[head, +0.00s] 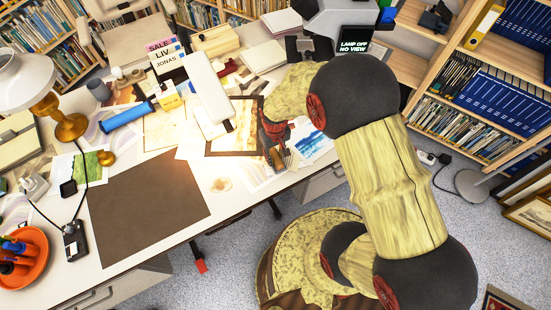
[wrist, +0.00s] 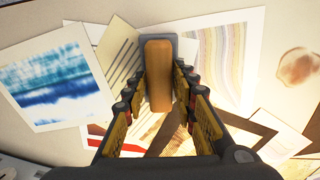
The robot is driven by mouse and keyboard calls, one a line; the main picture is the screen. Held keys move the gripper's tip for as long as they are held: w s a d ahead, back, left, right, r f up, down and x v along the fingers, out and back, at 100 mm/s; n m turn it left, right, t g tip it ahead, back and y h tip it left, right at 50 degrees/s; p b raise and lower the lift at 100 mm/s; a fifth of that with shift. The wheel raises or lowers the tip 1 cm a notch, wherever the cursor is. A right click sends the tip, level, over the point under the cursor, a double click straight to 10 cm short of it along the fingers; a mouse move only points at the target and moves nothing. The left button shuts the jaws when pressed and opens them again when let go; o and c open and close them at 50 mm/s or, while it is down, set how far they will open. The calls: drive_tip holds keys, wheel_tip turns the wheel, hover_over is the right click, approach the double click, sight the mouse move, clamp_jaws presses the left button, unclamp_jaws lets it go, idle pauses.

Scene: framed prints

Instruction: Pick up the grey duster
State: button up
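The grey duster (wrist: 159,75) is a block with a tan wooden top and a grey edge showing at its far end in the wrist view. It lies over papers on the desk, and in the head view its small end (head: 278,160) shows just below my gripper (head: 273,137). In the wrist view my gripper (wrist: 160,82) has its two fingers apart, one along each long side of the duster. A narrow gap shows beside the wood. I cannot see any firm contact. The duster's underside is hidden.
A blue seascape print (wrist: 58,78) and a striped print (wrist: 222,50) lie either side of the duster. The brown mat (head: 148,208) is bare. The desk's front edge is close by.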

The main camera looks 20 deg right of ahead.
sight(275, 155)
drive_tip(key=c, duration=0.6)
clamp_jaws()
drive_tip(key=shift+r, duration=0.45)
wheel_tip(275, 155, up, 3)
drive_tip(key=shift+p, duration=0.85)
drive_tip(key=s+a+r+p, duration=0.1)
drive_tip(key=s+r+p, duration=0.1)
drive_tip(key=s+r, duration=0.2)
drive_tip(key=s+a+r+p, duration=0.1)
drive_tip(key=s+r, duration=0.4)
drive_tip(key=s, duration=0.5)
drive_tip(key=shift+p, duration=0.45)
drive_tip(key=shift+w+a, duration=0.1)
